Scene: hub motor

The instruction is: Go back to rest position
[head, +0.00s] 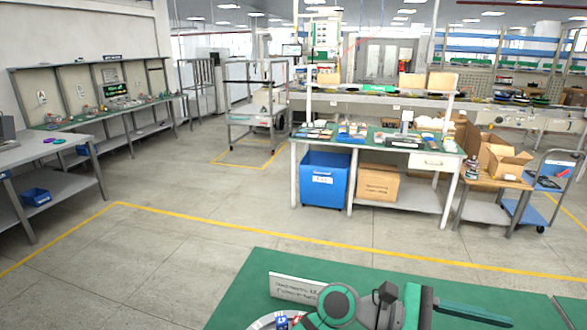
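My arm (338,306), grey with green rings, reaches in at the bottom edge over a green work mat (240,290). A small black box sits on top of it, and a grey and green end part lies just right of that. A dark green bar (470,309) extends to the right from there; I cannot tell whether it belongs to my gripper. The fingertips cannot be made out, nor whether anything is held. A pale round part (262,321) with small blue and red pieces is partly cut off beside my arm.
A white labelled card (296,288) stands on the mat behind my arm. Beyond is open concrete floor with a yellow line (220,218). A workbench (440,148) with a blue bin (325,180) stands further back. Benches line the left; a cart (535,205) stands right.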

